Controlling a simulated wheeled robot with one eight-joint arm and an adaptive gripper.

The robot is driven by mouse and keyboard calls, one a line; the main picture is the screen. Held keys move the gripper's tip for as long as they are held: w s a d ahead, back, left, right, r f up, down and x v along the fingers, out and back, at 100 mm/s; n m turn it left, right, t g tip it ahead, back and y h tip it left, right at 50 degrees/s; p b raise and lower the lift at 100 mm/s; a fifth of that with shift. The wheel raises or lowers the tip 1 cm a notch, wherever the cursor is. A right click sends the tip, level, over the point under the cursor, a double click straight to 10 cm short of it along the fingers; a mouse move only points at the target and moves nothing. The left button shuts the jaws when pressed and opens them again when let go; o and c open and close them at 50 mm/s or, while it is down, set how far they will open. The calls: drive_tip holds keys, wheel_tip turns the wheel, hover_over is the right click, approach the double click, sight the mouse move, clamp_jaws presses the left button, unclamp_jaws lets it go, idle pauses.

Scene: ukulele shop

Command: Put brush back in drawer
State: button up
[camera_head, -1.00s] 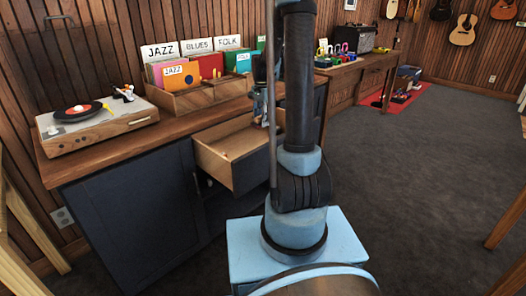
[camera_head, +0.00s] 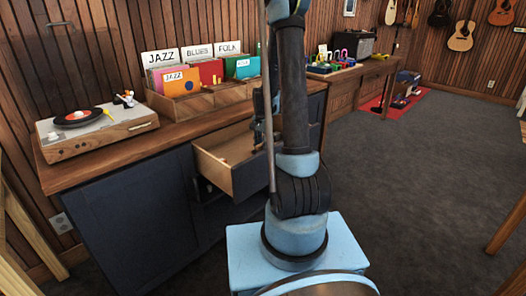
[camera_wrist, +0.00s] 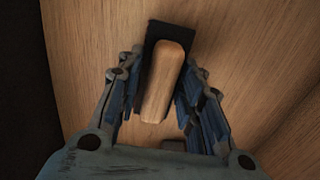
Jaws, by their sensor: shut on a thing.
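The brush (camera_wrist: 163,80) has a rounded wooden handle on a black base. My gripper (camera_wrist: 160,72) is shut on it, with a blue-padded finger on each side. In the wrist view it is above the pale wooden floor of the drawer; I cannot tell whether it touches. The drawer (camera_head: 213,173) is pulled out of the dark cabinet in the head view. My gripper (camera_head: 258,138) is over the drawer's inner right part there, partly hidden by my arm.
A record player (camera_head: 97,130) stands on the cabinet top (camera_head: 130,152) at left. A wooden record crate (camera_head: 190,106) stands behind the drawer. A small orange thing (camera_head: 224,161) lies in the drawer. Carpet at right is open.

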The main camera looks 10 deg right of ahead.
drive_tip(key=shift+f, duration=0.75)
drive_tip(key=o, duration=1.1)
